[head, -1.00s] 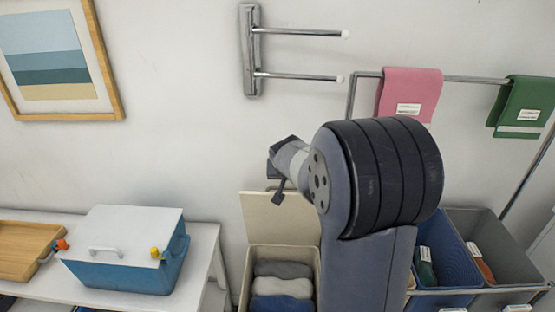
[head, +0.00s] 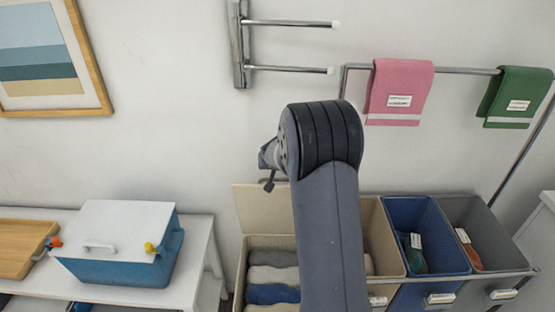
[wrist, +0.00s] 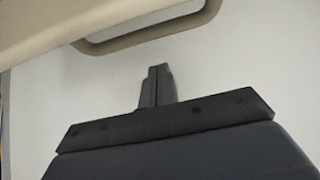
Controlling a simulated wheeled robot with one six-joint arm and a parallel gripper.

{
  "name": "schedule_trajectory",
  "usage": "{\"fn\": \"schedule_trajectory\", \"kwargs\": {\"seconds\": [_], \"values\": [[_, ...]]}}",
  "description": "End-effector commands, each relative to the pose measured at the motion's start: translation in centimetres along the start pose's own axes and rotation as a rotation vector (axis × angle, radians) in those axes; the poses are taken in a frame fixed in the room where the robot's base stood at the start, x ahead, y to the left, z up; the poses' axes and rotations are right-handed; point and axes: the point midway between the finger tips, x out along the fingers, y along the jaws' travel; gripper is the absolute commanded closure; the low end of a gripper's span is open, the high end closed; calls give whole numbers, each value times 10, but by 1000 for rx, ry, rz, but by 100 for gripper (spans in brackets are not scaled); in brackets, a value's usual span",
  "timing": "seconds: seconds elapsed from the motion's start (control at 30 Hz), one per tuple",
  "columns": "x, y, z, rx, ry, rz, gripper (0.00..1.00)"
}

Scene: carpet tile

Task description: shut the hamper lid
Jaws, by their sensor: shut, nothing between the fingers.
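The beige hamper (head: 241,270) stands at the bottom middle of the head view, with several folded grey, blue and pale cloths inside. Its lid (head: 262,210) is open and stands up at the back near the wall. My gripper (head: 268,182) is by the top edge of the raised lid, partly hidden behind my wrist. In the wrist view the gripper (wrist: 157,72) is shut and empty against the pale wall. A beige panel, apparently the lid (wrist: 60,25), crosses the top of that view, with a loop handle (wrist: 150,38) just beyond the fingertips. I see no contact.
A white table (head: 200,245) at left bears a blue cooler (head: 120,265) with a white lid and a wooden tray (head: 22,250). Beige, blue (head: 440,225) and grey (head: 490,225) bins stand right of the hamper, below a rail with pink (head: 400,90) and green (head: 515,95) towels.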

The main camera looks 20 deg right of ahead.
Motion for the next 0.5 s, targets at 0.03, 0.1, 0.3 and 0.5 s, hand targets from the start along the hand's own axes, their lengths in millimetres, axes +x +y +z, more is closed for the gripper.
{"fn": "schedule_trajectory", "kwargs": {"seconds": [0.03, 0.1, 0.3, 0.5], "values": [[-3, -1, 8, -2, 1, -2, 100], [-5, -1, 15, -2, 1, -2, 100], [-10, -1, 26, -1, 2, -2, 100], [-11, -1, 28, 0, 2, -2, 100]]}}
